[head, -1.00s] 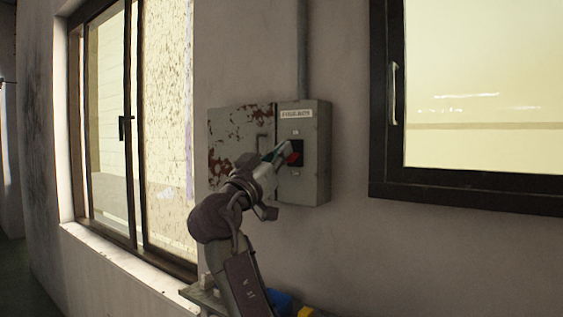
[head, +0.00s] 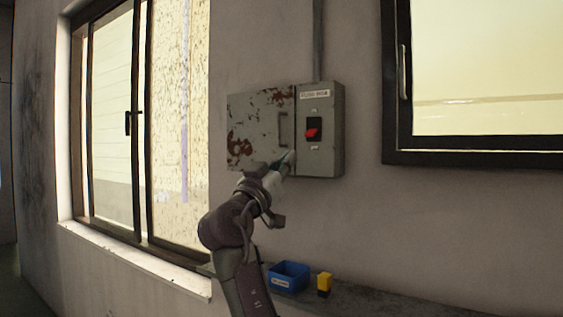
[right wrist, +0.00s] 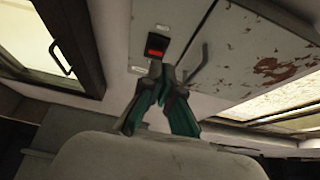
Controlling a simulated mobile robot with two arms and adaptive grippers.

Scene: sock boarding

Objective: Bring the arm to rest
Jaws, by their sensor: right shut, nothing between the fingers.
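My right gripper (head: 288,160) is in front of the lower part of a grey wall box in the head view. Its fingertips are together and hold nothing. In the right wrist view the green and grey fingers (right wrist: 160,100) meet at the tips, just below the red switch (right wrist: 157,47). The red switch also shows in the head view (head: 313,131), on a black plate on the box's right part, clear of the gripper. I cannot tell how far the fingertips are from the box face. My left gripper is not in view.
The box's rusty door (head: 258,125) is at the left, with a handle (head: 283,130). A blue bin (head: 288,278) and a yellow block (head: 324,284) are on a ledge (head: 370,298) below. Windows stand at both sides. The wall right of the box is clear.

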